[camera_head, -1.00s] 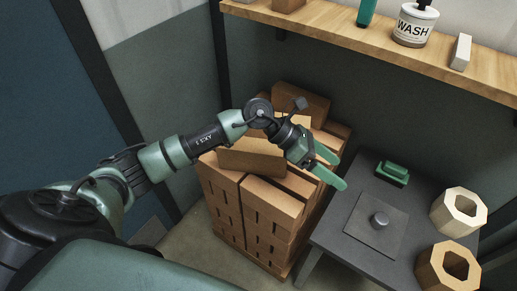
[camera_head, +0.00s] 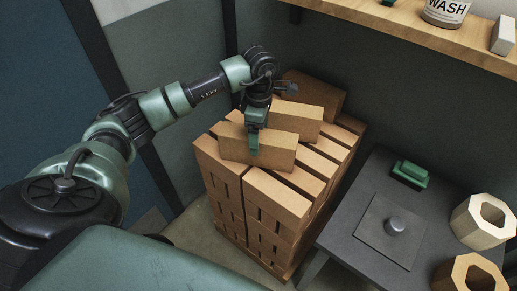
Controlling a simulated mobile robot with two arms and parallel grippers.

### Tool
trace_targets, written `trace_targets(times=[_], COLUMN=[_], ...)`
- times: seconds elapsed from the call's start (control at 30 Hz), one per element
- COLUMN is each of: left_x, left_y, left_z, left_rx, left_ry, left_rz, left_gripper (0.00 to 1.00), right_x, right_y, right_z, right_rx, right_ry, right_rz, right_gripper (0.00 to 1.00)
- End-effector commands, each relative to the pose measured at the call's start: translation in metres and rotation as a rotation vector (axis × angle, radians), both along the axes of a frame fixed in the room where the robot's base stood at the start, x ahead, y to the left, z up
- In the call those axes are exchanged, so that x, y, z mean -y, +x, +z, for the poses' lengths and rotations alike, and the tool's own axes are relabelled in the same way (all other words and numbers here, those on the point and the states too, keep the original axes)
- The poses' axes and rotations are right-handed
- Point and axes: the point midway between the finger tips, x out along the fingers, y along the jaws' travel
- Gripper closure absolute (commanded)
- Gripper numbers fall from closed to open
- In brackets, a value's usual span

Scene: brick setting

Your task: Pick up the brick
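A stack of tan bricks (camera_head: 277,200) stands in the middle of the view, with several loose bricks lying on top. The front loose brick (camera_head: 279,152) lies across the top of the stack. Another loose brick (camera_head: 305,121) is behind it, and a darker one (camera_head: 318,92) is at the back. My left gripper (camera_head: 255,140) points down at the front loose brick. One green finger shows in front of its near face. The other finger is hidden, so I cannot tell whether the gripper is shut on the brick. My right gripper is not in view.
A dark table (camera_head: 340,228) stands right of the stack, holding a grey plate with a knob (camera_head: 394,226), a green object (camera_head: 410,174) and hollow wooden octagonal pieces (camera_head: 468,222). A wooden shelf (camera_head: 420,37) with a WASH bottle (camera_head: 446,10) runs above. Walls are behind and left.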

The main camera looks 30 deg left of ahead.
Motion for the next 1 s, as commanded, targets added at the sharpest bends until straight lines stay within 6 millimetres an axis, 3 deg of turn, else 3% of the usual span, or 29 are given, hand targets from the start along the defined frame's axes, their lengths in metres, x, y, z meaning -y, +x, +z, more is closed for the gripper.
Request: trace_targets(times=[0.43, 0.73, 0.77, 1.0], left_x=[-0.004, -0.005, -0.005, -0.005], left_y=[0.001, 0.002, 0.002, 0.002], left_z=[-0.057, -0.064, -0.064, -0.063], left_rx=[-0.004, -0.001, -0.001, -0.001], left_ry=[-0.003, 0.000, 0.000, 0.000], left_rz=[0.001, 0.001, 0.001, 0.001], left_gripper=[0.16, 0.16, 0.22, 0.89], right_x=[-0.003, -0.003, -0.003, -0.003], right_y=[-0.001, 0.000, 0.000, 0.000], right_z=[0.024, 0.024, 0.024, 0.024], right_rx=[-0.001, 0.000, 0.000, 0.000], right_ry=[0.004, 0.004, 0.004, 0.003], right_rz=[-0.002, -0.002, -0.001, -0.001], right_gripper=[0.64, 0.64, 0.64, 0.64])
